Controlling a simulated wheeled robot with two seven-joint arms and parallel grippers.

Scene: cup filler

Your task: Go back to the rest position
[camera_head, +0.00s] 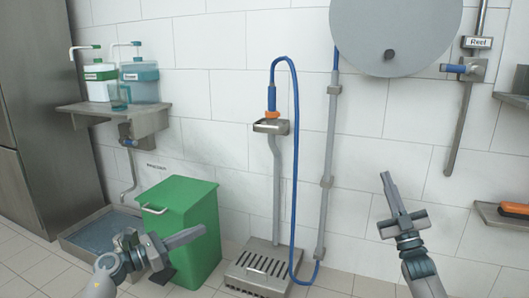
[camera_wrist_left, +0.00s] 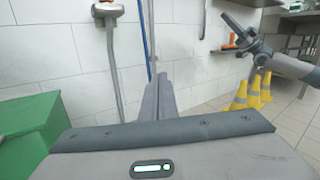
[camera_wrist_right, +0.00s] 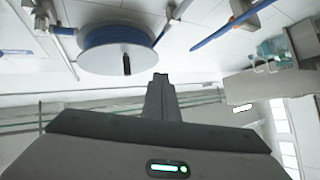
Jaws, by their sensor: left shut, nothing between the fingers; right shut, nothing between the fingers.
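My left gripper (camera_head: 203,233) is shut and empty. In the head view it is in front of the green bin, and its fingers also show in the left wrist view (camera_wrist_left: 158,98). My right gripper (camera_head: 386,176) is shut and empty, raised in front of the white tiled wall at the right of the head view. Its closed fingers show in the right wrist view (camera_wrist_right: 161,98). My right arm also shows at the right of the left wrist view.
A green bin (camera_head: 182,208) stands behind my left gripper. A blue hose (camera_head: 295,180) hangs by a stand with a grated base (camera_head: 258,270). A round reel (camera_head: 395,25) is on the wall. Dispensers (camera_head: 138,82) sit on a left shelf. Yellow cones (camera_wrist_left: 254,92) stand on the floor.

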